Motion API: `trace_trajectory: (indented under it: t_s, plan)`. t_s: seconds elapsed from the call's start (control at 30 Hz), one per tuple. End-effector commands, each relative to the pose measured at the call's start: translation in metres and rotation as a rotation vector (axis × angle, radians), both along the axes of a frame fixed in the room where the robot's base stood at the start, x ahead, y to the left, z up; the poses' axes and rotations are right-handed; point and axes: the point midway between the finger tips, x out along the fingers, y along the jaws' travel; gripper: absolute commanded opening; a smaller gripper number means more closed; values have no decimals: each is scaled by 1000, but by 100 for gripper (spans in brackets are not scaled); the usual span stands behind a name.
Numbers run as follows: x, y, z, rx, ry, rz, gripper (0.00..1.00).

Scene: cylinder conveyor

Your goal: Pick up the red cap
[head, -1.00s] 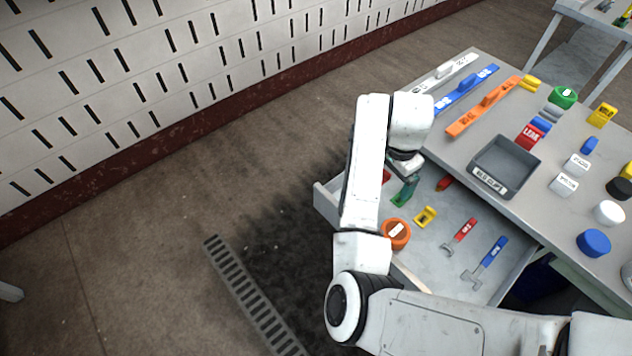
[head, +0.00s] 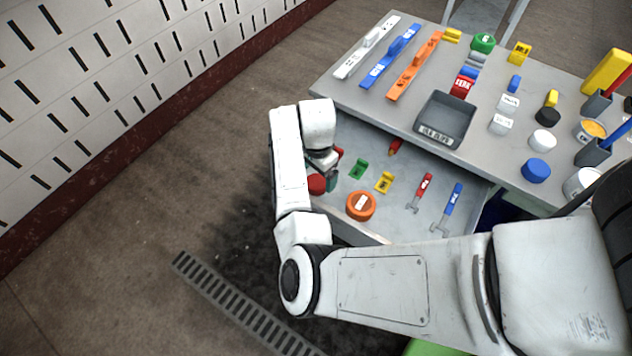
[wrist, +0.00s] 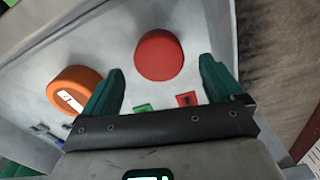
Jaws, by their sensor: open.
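The red cap (head: 317,184) lies in the open drawer (head: 355,140), close to its left side and partly behind my arm in the head view. In the wrist view the round red cap (wrist: 159,55) shows whole, between and just beyond the two green fingers. My gripper (wrist: 161,68) is open and empty, with one finger on each side of the cap in the picture. In the head view my gripper (head: 332,178) is over the drawer, right beside the cap; its fingers are partly hidden. I cannot tell the exact height above the cap.
An orange labelled cap (head: 361,206) lies close by, also in the wrist view (wrist: 74,88). Green (head: 358,169) and yellow (head: 384,182) clips, and red (head: 420,192) and blue (head: 448,208) wrenches share the drawer. The crowded tabletop, with a grey tray (head: 446,117), overhangs behind.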

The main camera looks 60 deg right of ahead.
Motion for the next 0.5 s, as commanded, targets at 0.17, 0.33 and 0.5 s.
trace_trajectory:
  t_s: [0.17, 0.33, 0.5]
  plan:
    - [0, 0, -20, 0, 1, 1, 94]
    - [0, 0, -23, -1, -1, 0, 94]
    - [0, 0, -23, -1, -1, 0, 88]
